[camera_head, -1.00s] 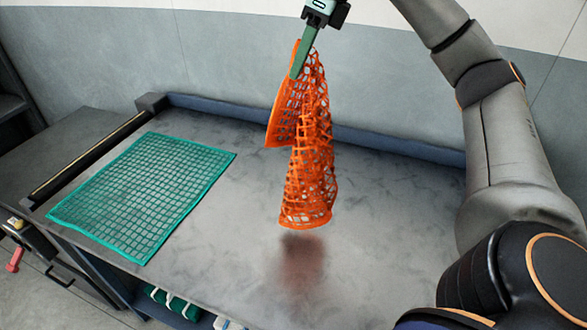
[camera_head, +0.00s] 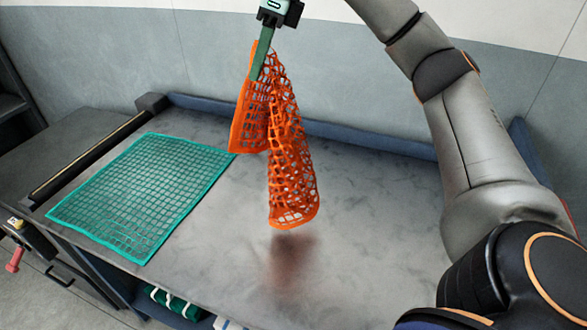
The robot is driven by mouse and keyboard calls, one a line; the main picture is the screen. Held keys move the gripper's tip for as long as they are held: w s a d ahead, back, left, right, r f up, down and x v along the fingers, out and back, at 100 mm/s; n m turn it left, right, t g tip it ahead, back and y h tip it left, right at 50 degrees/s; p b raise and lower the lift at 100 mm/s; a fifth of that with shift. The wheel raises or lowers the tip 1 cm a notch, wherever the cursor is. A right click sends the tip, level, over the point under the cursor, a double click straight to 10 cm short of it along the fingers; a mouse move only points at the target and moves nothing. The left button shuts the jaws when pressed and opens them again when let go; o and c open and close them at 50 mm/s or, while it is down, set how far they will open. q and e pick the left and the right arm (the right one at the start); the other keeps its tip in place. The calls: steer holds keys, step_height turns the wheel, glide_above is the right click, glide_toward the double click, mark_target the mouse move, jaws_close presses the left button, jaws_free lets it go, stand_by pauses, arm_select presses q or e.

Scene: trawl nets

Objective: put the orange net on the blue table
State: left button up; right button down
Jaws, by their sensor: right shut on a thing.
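The orange net (camera_head: 291,175) hangs folded and draped from my right gripper (camera_head: 262,58), which is shut on its upper edge. The net's lower end hangs above the table, with a reddish reflection beneath it on the metal top. The table (camera_head: 360,240) has a grey metal top and a blue raised edge along its back. A green net (camera_head: 140,195) lies flat on the left part of the table. The orange net's left fold hangs close to the green net's right corner in the picture. My left gripper is not in view.
A black roller or rail (camera_head: 90,158) runs along the table's left end. Green rolled items (camera_head: 178,305) sit on a shelf below the front edge. The table's middle and right are clear. A grey wall stands behind.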

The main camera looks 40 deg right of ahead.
steer(key=w+a+n+g, duration=0.1)
steer(key=w+a+n, duration=0.4)
steer(key=w+a, duration=0.7)
steer(key=shift+y, duration=0.4)
steer(key=s+d+f, duration=0.9)
steer(key=d+f, duration=0.2)
steer(key=f, duration=0.2)
steer(key=s+d+f, duration=1)
steer(key=d+f, duration=0.1)
steer(key=f, duration=0.1)
steer(key=s+d+f, duration=0.9)
steer(key=d+f, duration=0.1)
steer(key=f, duration=0.3)
steer(key=shift+s+d+f, duration=0.25)
steer(key=shift+d+f, duration=0.1)
steer(key=shift+d, duration=0.05)
steer(key=c, duration=0.6)
jaws_free()
steer(key=shift+r, duration=0.1)
